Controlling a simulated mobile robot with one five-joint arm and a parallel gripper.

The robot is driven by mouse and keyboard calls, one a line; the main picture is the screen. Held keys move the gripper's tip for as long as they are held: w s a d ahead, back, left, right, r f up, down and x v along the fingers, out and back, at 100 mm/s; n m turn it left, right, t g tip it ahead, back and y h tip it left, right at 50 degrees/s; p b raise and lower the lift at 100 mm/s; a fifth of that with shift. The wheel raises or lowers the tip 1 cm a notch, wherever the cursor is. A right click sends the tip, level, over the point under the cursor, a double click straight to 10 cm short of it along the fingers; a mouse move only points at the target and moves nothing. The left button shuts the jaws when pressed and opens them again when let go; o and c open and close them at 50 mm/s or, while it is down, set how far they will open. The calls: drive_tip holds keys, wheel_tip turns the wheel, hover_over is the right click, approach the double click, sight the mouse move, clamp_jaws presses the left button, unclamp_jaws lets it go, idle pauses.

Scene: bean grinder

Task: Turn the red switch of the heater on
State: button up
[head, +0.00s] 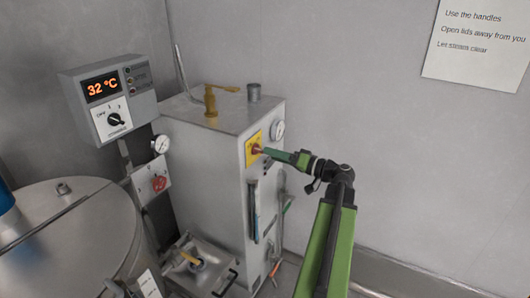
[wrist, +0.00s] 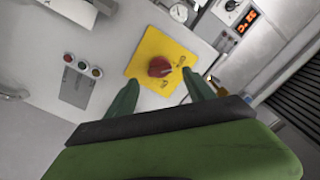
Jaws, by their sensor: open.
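The heater (head: 210,140) is a tall grey metal box in the head view. The red switch (wrist: 160,67) is a round knob on a yellow plate (wrist: 150,52) on the heater's face. In the head view the yellow plate (head: 252,150) is seen edge-on, with the knob partly behind my gripper (head: 264,151). In the wrist view my gripper (wrist: 162,90) is open, its two green fingers pointing at the plate, one on each side below the knob. Nothing is between the fingers. Whether the fingertips touch the plate, I cannot tell. The marks beside the knob are too small to read.
A control box (head: 108,95) reading 32 °C with a black dial hangs left of the heater. Another red knob (head: 159,183) sits on a lower grey panel. A round lidded metal vessel (head: 70,235) stands front left. Three small buttons (wrist: 83,66) are beside the yellow plate.

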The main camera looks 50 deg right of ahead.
sight(258, 150)
drive_tip(key=x, duration=0.4)
drive_tip(key=shift+w, duration=0.25)
